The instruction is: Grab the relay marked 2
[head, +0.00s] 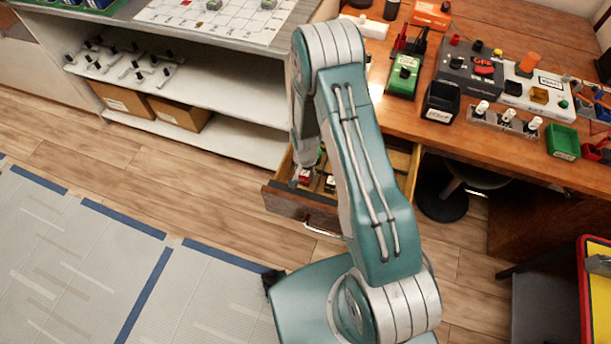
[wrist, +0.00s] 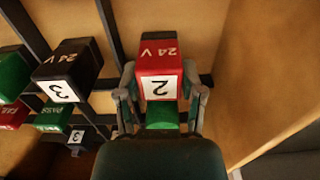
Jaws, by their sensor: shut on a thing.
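The relay marked 2 (wrist: 159,87) is a red block with a white label and "24 V" on its top, in the wrist view. My gripper (wrist: 160,100) is shut on it, one finger on each side. A green block (wrist: 162,116) shows just below it, between the fingers. In the head view a small red block (head: 305,175) shows in the open drawer (head: 290,204), beside my arm. My arm hides much of the drawer there, and the fingertips cannot be made out.
A black relay marked 3 (wrist: 67,70) stands to the left, with green and red blocks beyond it. Dark rails cross the drawer floor. The drawer's wooden side wall (wrist: 264,75) is close on the right. The desk (head: 455,135) above carries several devices.

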